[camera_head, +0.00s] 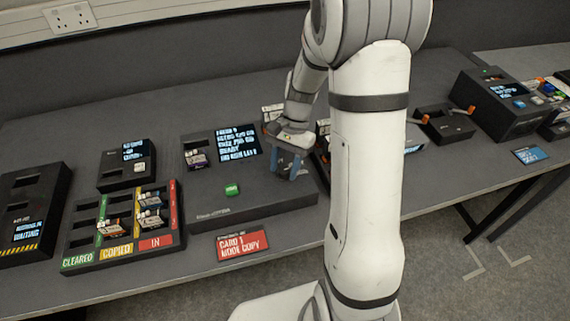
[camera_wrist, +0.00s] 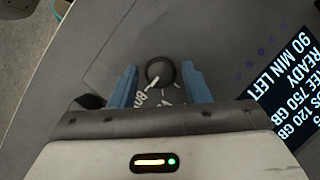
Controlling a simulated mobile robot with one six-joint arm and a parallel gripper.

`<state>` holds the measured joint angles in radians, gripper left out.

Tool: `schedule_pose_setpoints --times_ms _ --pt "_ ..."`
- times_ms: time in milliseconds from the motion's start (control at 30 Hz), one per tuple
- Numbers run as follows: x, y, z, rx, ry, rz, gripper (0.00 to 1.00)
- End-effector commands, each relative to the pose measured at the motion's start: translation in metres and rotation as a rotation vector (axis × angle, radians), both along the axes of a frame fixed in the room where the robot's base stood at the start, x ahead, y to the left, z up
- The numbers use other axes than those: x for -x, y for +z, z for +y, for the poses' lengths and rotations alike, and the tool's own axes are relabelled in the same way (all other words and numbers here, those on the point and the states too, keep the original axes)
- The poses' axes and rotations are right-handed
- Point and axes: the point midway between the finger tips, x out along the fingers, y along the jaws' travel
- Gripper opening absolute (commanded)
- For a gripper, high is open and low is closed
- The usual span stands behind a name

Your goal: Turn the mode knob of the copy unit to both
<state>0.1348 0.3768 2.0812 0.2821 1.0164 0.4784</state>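The copy unit (camera_head: 255,201) is a wide dark box in the middle of the table, with a lit screen (camera_head: 237,143) and a green button (camera_head: 232,189). Its mode knob (camera_wrist: 159,73) is round and black, seen in the wrist view. A white mark on the knob points to the lower left, toward white lettering (camera_wrist: 143,97) that seems to start "BO" and is partly hidden. My gripper (camera_wrist: 159,84) is open, with one blue finger on each side of the knob and a gap on both sides. In the head view my gripper (camera_head: 288,165) hides the knob.
A red card (camera_head: 242,244) reading "CARD 1 MODE COPY" lies in front of the unit. A sorting tray (camera_head: 120,250) with several small cards stands at left, beside other dark units (camera_head: 31,205). More units (camera_head: 500,103) stand at right.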

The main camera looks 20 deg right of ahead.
Motion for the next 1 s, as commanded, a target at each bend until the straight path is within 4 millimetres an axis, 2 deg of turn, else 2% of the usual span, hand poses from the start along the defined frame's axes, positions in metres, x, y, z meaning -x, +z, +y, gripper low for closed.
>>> schedule_pose_setpoints --times_ms 100,400,800,1000 --pt "0.0 0.0 0.0 0.0 0.001 0.0 0.53" --pt "-0.001 0.004 -0.001 0.0 0.001 -0.002 0.53" --pt "-0.018 0.06 -0.018 0.001 0.001 -0.002 0.53" --pt "-0.021 0.072 -0.021 0.0 0.001 0.0 0.53"
